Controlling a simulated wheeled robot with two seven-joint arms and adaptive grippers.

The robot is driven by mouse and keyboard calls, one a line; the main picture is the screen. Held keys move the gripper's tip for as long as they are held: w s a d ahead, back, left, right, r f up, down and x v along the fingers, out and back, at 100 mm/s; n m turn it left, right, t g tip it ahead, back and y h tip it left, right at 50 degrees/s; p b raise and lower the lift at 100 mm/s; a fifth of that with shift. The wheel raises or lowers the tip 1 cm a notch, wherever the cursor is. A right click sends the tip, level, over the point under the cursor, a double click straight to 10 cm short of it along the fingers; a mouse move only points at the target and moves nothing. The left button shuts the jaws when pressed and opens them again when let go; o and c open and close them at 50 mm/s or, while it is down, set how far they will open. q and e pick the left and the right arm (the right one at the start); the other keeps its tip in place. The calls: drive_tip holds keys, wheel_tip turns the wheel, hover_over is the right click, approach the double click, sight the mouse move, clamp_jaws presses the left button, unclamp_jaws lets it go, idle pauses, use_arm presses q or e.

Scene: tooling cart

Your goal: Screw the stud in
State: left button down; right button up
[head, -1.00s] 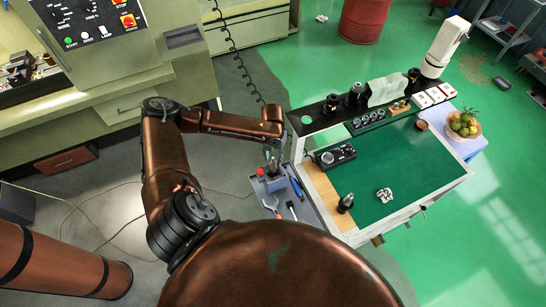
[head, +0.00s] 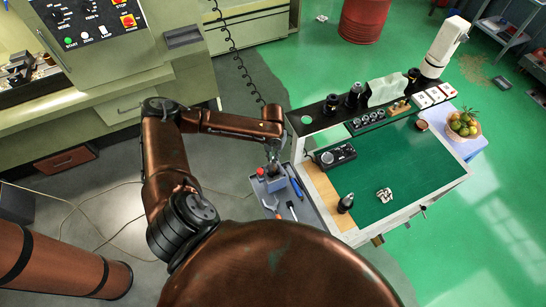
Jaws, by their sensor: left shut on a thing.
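My left gripper (head: 271,163) is above the grey side tray of the cart, pointing down. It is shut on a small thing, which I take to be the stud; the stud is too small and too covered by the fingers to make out. Directly below the fingertips is a small grey block (head: 274,184) with a red part (head: 260,173) at its left. I cannot tell whether the stud touches the block or how deep it sits. My right gripper is not in view.
The grey side tray (head: 312,215) also holds blue-handled tools (head: 296,188) and a brush (head: 271,207). To the right is the cart's green mat (head: 400,170), with a black fixture (head: 336,156) and a dark holder (head: 345,203). Much of the mat is clear.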

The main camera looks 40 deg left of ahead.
use_arm(q)
drive_tip(key=m, duration=0.5)
drive_tip(key=shift+m, duration=0.3)
drive_tip(key=shift+a+m, duration=0.1)
drive_tip(key=shift+m, duration=0.2)
drive_tip(key=m, duration=0.5)
drive_tip(key=c, duration=1.9)
unclamp_jaws()
